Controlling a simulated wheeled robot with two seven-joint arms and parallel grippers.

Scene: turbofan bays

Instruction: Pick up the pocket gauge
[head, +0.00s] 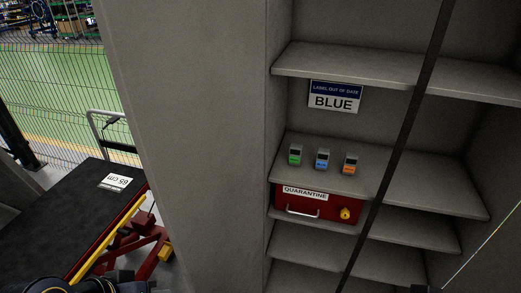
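Three small pocket gauges stand in a row on a grey shelf (420,193) of the cabinet, each with a dark screen. The left one is green (295,155), the middle one is blue (322,159) and the right one is orange (350,163). They stand apart from each other, and nothing touches them from above. A sign (334,97) on the back wall above them reads "LABEL OUT OF DATE" and "BLUE". Neither gripper's fingers show; only dark parts of my arm show at the bottom left edge.
A red box (330,208) marked "QUARANTINE", with a handle and a yellow lock, sits under the gauges' shelf. A dark diagonal bar (400,135) crosses in front of the cabinet's right part. A lift table (60,215) marked "65 cm" and a mesh fence (70,90) are at left.

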